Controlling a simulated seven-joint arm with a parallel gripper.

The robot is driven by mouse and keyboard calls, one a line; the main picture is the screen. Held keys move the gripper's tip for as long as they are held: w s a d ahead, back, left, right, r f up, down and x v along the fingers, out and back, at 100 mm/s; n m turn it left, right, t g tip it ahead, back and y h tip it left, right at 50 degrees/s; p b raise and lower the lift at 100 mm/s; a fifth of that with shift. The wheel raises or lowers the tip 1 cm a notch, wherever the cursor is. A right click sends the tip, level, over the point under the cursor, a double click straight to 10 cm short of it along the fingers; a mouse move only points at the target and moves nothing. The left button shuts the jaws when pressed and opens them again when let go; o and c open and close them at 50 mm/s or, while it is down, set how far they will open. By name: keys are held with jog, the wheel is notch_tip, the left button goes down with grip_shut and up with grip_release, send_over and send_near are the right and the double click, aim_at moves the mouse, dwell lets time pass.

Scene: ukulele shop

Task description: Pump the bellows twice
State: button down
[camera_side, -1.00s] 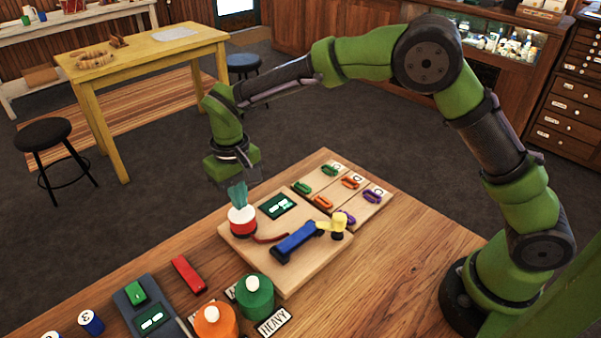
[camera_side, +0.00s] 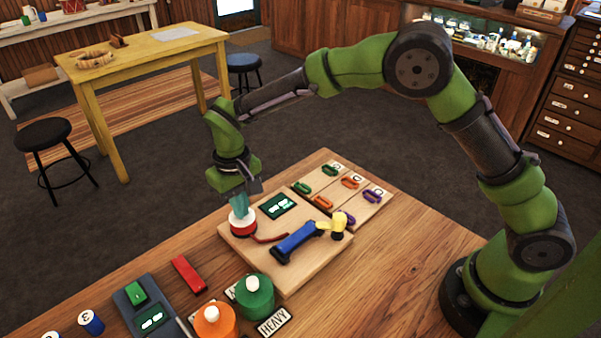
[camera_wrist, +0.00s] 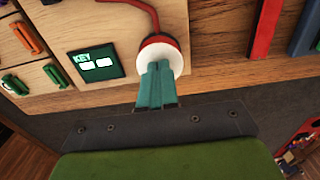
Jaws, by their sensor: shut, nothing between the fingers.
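The bellows is a round red body with a white top (camera_side: 242,218) at the left corner of a light wooden board (camera_side: 290,275). It also shows in the wrist view (camera_wrist: 160,52). My gripper (camera_side: 241,212) points down over it with its teal fingers closed together and empty. In the wrist view the fingertips (camera_wrist: 158,68) meet the white top and appear to press on it. The red body shows only as a thin band under the top. A red hose (camera_side: 270,239) runs from beside the bellows toward a blue piece (camera_side: 296,240) with a yellow end.
A green display (camera_side: 278,206) marked KEY, with two pale boxes, lies beside the bellows. Several coloured handles (camera_side: 350,182) sit on the board's far part. Green (camera_side: 255,296) and orange (camera_side: 214,319) round pots and a red bar (camera_side: 188,275) stand nearer the front. The table's right is bare.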

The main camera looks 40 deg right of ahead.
jog(key=shift+f, duration=0.5)
jog(key=shift+r, duration=3.8)
jog(key=shift+f, duration=0.3)
jog(key=shift+s+d+r, duration=0.1)
jog(key=shift+s+d, duration=0.25)
jog(key=shift+s, duration=0.25)
jog(key=shift+s+d, duration=0.35)
jog(key=shift+s, duration=0.2)
jog(key=s+d+r+m+t+y, duration=0.1)
jog(key=s+d+r+m+t, duration=0.1)
jog(key=s+d+r, duration=0.4)
jog(key=s+d+r+m+t+y, duration=0.1)
jog(key=s+d+r+t, duration=0.4)
jog(key=s+d, duration=0.5)
jog(key=s+r+m, duration=0.1)
jog(key=s, duration=0.2)
jog(key=shift+s+d, duration=0.25)
jog(key=shift+s, duration=0.05)
